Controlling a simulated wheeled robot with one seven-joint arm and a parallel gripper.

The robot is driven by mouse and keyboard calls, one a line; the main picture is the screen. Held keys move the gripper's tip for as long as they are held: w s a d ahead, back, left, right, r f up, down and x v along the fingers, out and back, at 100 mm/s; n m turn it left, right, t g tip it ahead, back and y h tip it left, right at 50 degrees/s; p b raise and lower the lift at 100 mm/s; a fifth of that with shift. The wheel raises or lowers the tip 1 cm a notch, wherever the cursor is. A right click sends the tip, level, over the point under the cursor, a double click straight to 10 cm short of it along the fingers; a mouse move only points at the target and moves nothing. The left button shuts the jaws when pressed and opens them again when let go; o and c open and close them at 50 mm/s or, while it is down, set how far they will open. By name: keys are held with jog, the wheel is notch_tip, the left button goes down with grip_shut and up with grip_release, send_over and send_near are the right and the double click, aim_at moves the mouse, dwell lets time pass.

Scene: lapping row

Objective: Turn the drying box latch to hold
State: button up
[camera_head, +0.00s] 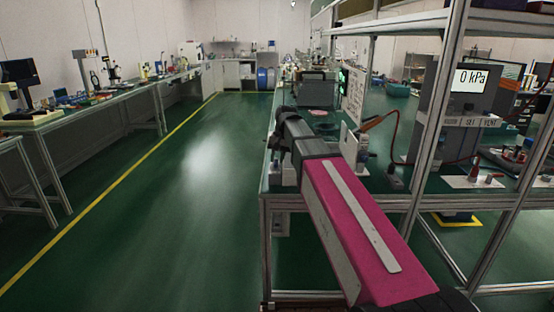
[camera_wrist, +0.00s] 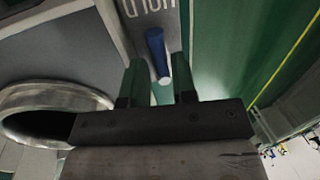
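In the wrist view my gripper (camera_wrist: 158,62) has its two fingers apart, with nothing clamped between them. A blue rod-shaped handle with a pale end (camera_wrist: 155,44), which looks like the latch, shows between the fingertips. Its right side comes close to the right finger in the picture; I cannot tell whether they touch. Upside-down white lettering (camera_wrist: 150,5), partly cut off, is on the grey surface beyond the handle. It looks like part of the word HOLD. In the head view my arm reaches forward over the bench edge, and it hides the fingers and the latch.
A round metal rim (camera_wrist: 42,97) around a dark opening is left of my gripper in the wrist view. In the head view, the bench (camera_head: 402,201) runs along the right, with a gauge display (camera_head: 470,78) and metal posts. The green aisle floor (camera_head: 190,190) on the left is clear.

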notch_tip(320, 180, up, 10)
jog(key=d, duration=0.2)
jog(key=shift+r, duration=0.1)
dwell(0.4)
